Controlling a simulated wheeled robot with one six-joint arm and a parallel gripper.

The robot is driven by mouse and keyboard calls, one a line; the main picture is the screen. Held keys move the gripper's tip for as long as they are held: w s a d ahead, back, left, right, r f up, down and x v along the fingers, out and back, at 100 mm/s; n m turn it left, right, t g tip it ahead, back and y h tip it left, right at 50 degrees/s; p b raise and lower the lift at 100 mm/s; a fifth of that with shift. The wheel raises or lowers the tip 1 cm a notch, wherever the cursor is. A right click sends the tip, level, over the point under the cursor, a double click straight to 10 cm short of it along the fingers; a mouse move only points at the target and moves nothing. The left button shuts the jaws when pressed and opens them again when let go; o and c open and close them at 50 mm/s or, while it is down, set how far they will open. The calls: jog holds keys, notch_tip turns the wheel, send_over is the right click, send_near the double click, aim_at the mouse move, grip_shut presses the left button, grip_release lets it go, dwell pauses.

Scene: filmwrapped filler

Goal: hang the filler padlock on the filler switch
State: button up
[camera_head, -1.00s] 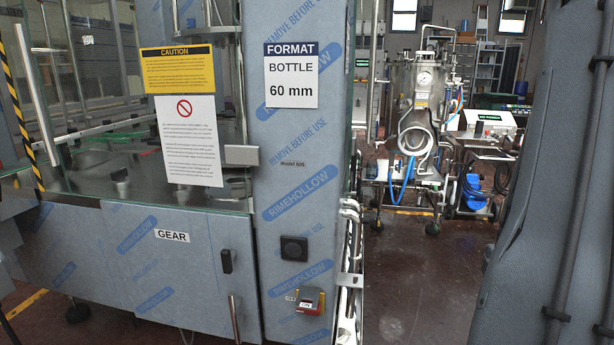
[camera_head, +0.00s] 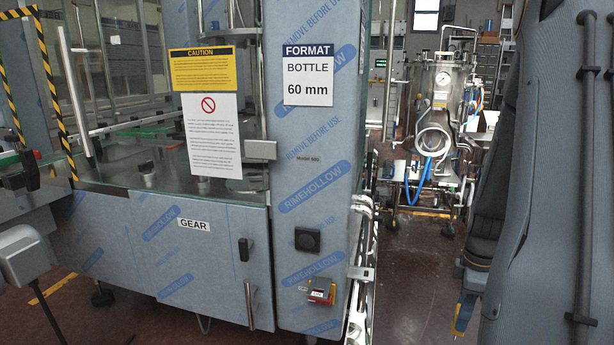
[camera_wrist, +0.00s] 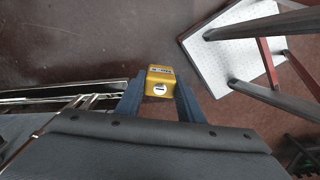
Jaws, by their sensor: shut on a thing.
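The filler switch (camera_head: 322,290) is a small red and yellow unit low on the film-wrapped filler column (camera_head: 312,190), with a white label. No shackle can be made out. In the head view my gripper (camera_head: 468,306) hangs at the lower right, well to the right of the switch and apart from it. A little yellow of the padlock (camera_head: 461,319) shows there.
A black square knob (camera_head: 307,240) sits above the switch. Rails (camera_head: 362,260) run along the column's right side. A steel tank on a wheeled frame (camera_head: 436,120) stands behind. Dark floor (camera_head: 410,280) is open between column and gripper.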

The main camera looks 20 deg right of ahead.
jog(key=w+a+f+m, duration=0.3)
jog(key=w+a, duration=0.1)
jog(key=a, duration=0.7)
jog(key=w+a+f+m, duration=0.3)
jog(key=w+a, duration=0.1)
jog(key=a, duration=0.7)
jog(key=w+a+f+m, duration=0.3)
jog(key=w+a, duration=0.1)
jog(key=a, duration=0.7)
jog(key=shift+w+f, duration=0.2)
